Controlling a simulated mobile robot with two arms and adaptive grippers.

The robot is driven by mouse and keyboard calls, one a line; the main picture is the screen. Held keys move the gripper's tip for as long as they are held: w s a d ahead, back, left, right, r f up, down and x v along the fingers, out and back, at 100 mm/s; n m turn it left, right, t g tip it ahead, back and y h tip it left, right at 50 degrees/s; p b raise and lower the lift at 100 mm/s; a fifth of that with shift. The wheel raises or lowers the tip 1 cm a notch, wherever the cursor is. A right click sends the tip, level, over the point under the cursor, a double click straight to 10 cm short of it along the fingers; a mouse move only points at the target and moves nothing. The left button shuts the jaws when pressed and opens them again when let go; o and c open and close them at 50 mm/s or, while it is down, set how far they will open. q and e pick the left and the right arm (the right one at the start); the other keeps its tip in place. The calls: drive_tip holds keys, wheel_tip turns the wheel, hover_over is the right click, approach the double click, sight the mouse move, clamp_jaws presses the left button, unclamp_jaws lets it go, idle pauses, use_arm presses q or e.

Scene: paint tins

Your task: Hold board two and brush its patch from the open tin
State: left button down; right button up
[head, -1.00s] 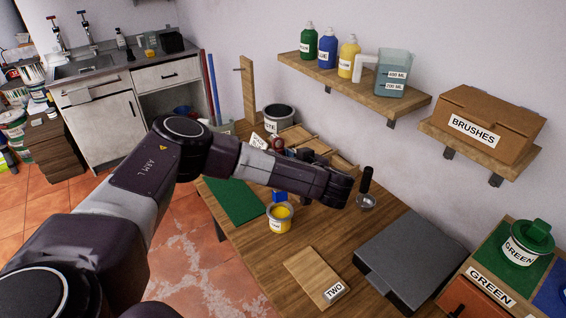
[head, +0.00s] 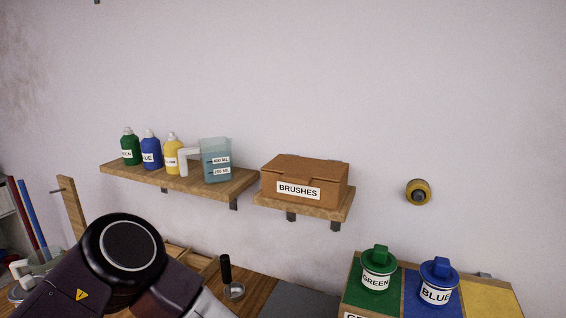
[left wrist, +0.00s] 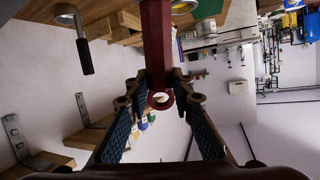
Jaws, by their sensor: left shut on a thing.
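In the left wrist view my left gripper (left wrist: 159,82) is shut on a long red tool (left wrist: 157,45), which has a ring at its near end. The tool's far end is cut off at the top, so I cannot tell what it carries. In the head view only part of my left arm shows at lower left; its gripper is hidden or out of frame. Board two and the open yellow tin cannot be made out now. My right gripper is in neither view.
A shelf (head: 190,184) with bottles and a measuring jug (head: 216,160) is on the wall. The brushes box (head: 305,178) stands on another shelf. Lidded green (head: 376,272) and blue (head: 437,284) tins are at lower right. A black-handled metal cup (head: 234,291) is on the bench.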

use_arm(q)
drive_tip(key=s+a+r+b, duration=0.1)
drive_tip(key=s+a+r, duration=0.1)
drive_tip(key=s, duration=0.8)
drive_tip(key=shift+s+a+n+g+b, duration=0.3)
drive_tip(key=shift+a+b, duration=0.1)
drive_tip(key=shift+a, duration=0.15)
